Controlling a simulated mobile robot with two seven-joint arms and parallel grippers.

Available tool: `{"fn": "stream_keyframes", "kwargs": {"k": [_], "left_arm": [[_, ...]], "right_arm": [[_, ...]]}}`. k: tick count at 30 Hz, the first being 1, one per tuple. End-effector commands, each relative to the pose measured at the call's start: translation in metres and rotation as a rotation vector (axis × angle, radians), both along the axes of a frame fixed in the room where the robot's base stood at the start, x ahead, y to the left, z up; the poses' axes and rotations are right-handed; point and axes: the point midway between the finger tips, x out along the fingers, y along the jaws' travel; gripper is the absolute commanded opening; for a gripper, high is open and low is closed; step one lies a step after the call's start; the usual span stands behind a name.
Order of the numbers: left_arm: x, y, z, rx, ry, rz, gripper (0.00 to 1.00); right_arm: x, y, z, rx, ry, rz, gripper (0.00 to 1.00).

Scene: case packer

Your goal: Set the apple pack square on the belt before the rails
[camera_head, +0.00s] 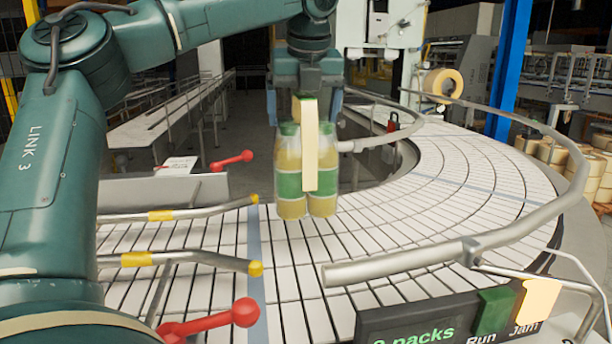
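The apple pack (290,206) is a group of bottles with green caps, green labels and pale yellow juice. It hangs upright in the middle of the view, against the far edge of the curved white slatted belt (290,258). My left gripper (306,105) comes down over the pack from above and is shut on it. A cream upright strip covers part of the bottles' front. The gap between the pack's base and the belt cannot be judged exactly. Guide rails (185,257) with yellow ends stand at the left of the belt. My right gripper is not in view.
A curved grey rail (440,255) runs along the belt's near right side; another bounds its far side. Red knobs (232,161) stick out near the left rails. A sign panel (415,330) with Run and Jam tabs stands in front. The belt around the pack is clear.

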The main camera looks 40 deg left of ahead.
Motion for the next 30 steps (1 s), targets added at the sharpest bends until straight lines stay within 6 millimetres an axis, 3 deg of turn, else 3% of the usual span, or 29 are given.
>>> {"fn": "stream_keyframes", "kwargs": {"k": [12,19,26,30], "left_arm": [[0.0,0.0,-0.054,0.0,-0.004,0.0,0.18],[0.0,0.0,-0.067,0.002,-0.006,0.001,0.18],[0.0,0.0,-0.093,0.0,-0.005,0.001,0.18],[0.001,0.0,-0.096,0.001,-0.007,0.0,0.18]], "right_arm": [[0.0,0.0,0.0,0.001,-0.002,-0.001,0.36],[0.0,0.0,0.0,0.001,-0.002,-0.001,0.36],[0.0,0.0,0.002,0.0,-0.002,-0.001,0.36],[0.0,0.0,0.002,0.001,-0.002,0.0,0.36]]}}
